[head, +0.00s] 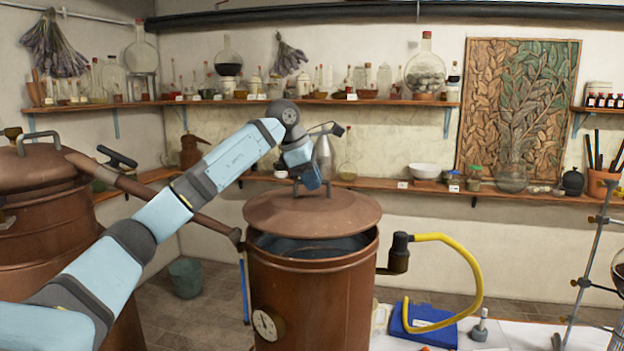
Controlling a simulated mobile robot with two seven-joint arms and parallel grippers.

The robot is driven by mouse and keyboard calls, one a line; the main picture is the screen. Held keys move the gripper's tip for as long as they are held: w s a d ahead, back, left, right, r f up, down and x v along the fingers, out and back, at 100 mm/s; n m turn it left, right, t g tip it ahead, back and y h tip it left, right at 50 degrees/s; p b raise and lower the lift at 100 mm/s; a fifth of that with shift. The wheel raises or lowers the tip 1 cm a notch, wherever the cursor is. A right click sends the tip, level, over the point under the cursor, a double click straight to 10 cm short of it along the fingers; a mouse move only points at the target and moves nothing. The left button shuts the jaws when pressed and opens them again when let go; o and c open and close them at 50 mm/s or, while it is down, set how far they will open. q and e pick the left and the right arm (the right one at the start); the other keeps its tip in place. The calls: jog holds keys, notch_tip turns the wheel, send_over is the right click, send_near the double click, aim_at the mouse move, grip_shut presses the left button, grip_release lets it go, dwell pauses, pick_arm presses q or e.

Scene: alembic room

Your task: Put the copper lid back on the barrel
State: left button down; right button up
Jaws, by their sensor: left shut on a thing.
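The copper lid (312,214) is a shallow cone with a small handle on top. My left gripper (308,186) reaches in from the left and is shut on the lid's handle. The lid hangs over the open copper barrel (312,290), covering the back of its mouth from view. A dark opening shows between the lid's front edge and the barrel's front rim. I cannot tell whether the lid's far edge touches the barrel. My right gripper is not in view.
Another copper vessel (45,235) with a long pipe stands at the left, behind my arm. A yellow hose (476,270) curves at the barrel's right. Shelves of glassware line the back wall.

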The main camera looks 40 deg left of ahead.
aim_at(312, 197)
pick_arm(q)
jog(key=shift+f+b, duration=0.6)
jog(key=shift+f, duration=0.55)
jog(key=shift+f, duration=0.15)
jog(key=shift+f, duration=0.2)
dwell(0.4)
jog(key=shift+f, duration=0.65)
jog(key=shift+f+b, duration=0.2)
jog(key=shift+b, duration=0.1)
dwell(0.5)
jog(key=c, duration=1.1)
grip_release()
